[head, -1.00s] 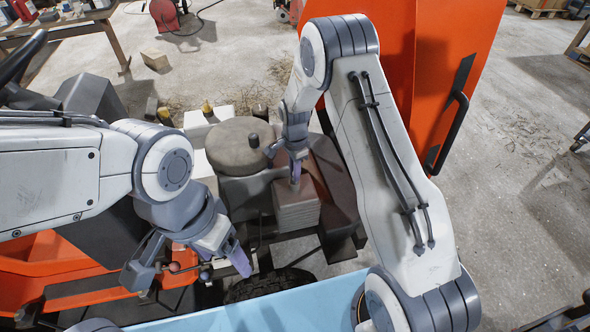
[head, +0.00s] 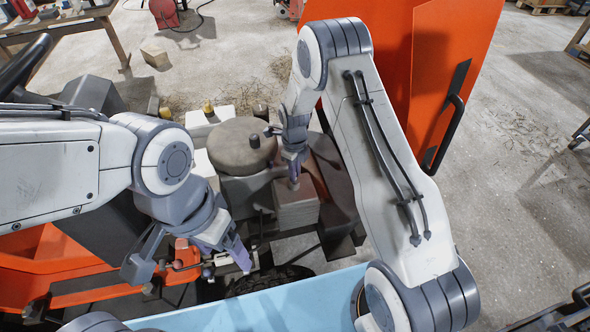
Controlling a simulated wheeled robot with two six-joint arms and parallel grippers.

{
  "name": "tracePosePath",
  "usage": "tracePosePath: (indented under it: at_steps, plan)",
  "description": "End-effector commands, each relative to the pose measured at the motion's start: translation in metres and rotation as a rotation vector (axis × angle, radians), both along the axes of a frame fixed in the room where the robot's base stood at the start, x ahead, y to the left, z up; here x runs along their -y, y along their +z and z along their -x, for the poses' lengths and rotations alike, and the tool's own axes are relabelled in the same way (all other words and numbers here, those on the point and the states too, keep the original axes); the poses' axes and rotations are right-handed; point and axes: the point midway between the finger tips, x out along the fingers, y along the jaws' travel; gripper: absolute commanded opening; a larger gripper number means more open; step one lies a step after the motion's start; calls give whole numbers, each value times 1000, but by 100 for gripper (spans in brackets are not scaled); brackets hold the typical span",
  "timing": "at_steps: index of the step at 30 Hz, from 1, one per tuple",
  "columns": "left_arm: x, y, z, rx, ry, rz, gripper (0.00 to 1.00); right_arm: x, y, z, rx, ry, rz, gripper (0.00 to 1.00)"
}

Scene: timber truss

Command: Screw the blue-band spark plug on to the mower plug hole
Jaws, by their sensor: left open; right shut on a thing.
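My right gripper (head: 293,172) reaches down from above to the top of the brown finned engine block (head: 296,214). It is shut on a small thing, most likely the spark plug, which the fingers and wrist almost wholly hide. No blue band can be made out. The plug hole is hidden under the fingertips, and I cannot tell whether the plug sits in it. My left gripper (head: 190,262) is open and empty, with its fingers wide apart, low at the left in front of the engine.
A round tan engine cover (head: 241,146) stands left of the block. The raised orange hood (head: 425,80) is close behind my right arm. A light blue surface (head: 270,300) and a black tyre (head: 268,281) lie in front. A workbench (head: 60,24) stands far left.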

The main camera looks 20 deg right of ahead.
Motion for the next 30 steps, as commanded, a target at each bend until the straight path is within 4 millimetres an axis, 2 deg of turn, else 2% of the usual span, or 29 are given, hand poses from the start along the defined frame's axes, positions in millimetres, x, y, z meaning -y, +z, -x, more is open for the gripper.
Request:
tracePosePath:
  at_steps: [4,10,11,13,23,26,30]
  plan:
    - [0,5,0,0,0,0,79,-1,4,-3,8,-202,-1,0]
    - [0,2,0,0,0,0,79,0,1,-3,9,-191,-1,0]
    - [0,3,0,0,0,0,79,0,2,-3,9,-191,-1,23]
    - [0,3,0,0,0,0,79,0,1,-2,7,-191,-1,49]
    - [0,3,0,0,0,0,79,0,1,-1,4,-189,0,50]
    - [0,3,0,0,0,0,79,0,8,-1,4,-189,-1,50]
    - [0,3,0,0,0,0,79,0,33,-2,8,-189,-1,50]
